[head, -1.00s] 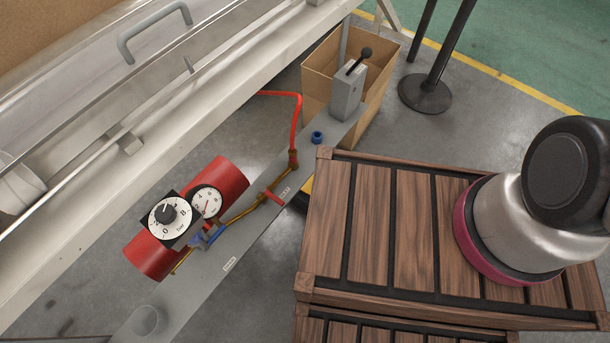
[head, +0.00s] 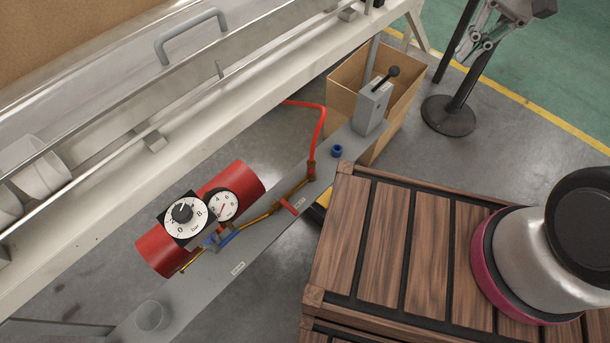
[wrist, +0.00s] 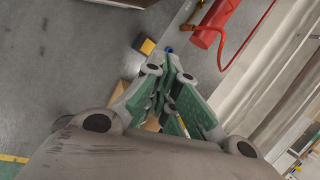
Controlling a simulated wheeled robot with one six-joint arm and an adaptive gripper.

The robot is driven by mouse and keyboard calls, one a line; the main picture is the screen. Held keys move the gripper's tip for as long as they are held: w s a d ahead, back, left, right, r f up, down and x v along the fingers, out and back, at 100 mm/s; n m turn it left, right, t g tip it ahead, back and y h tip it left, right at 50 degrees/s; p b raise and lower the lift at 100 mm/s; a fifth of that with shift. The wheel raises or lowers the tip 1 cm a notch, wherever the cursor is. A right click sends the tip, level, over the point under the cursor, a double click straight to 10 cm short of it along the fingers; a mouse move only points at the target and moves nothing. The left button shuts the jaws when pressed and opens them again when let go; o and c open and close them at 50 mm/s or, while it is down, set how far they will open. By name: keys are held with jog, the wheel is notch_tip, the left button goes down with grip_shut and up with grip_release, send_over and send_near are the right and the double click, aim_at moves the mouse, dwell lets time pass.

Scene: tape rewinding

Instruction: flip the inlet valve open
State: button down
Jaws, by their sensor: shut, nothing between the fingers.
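A brass pipe (head: 262,217) runs along a grey beam beside a red cylinder (head: 157,250). A valve with a red handle (head: 288,206) sits on the pipe near the red hose (head: 321,135). A valve with a blue handle (head: 222,240) sits nearer the gauges. My gripper (head: 464,48) is at the top right, far from both valves, shut and empty. It fills the middle of the wrist view (wrist: 168,75).
A dial (head: 184,216) and a pressure gauge (head: 222,205) sit by the cylinder. A grey lever box (head: 371,108) stands before a cardboard box (head: 399,113). A slatted wooden crate (head: 385,245) is at the lower right. A black post base (head: 448,115) stands behind.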

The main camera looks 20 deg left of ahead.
aim_at(286, 205)
jog(key=s+a+f+m+g, duration=0.15)
jog(key=a+f+g, duration=0.25)
jog(key=a+f, duration=0.95)
jog(key=s+a+f+m+g, duration=0.1)
jog(key=s+a+f, duration=0.2)
jog(key=f, duration=0.5)
jog(key=s+a+f+m+g, duration=0.1)
jog(key=s+a+f, duration=0.3)
jog(key=f, duration=0.5)
jog(key=shift+s+a, duration=0.25)
jog(key=shift+s, duration=0.3)
jog(key=shift+m, duration=0.25)
jog(key=x, duration=0.9)
jog(key=shift+s+a+f, duration=0.15)
jog(key=shift+f, duration=0.05)
jog(key=shift+s+a+f, duration=0.1)
jog(key=shift+s+a, duration=0.2)
jog(key=shift+s, duration=0.3)
jog(key=shift+s+a, duration=0.3)
jog(key=shift+s, duration=0.25)
jog(key=shift+s+a, duration=0.4)
jog(key=shift+s, duration=0.35)
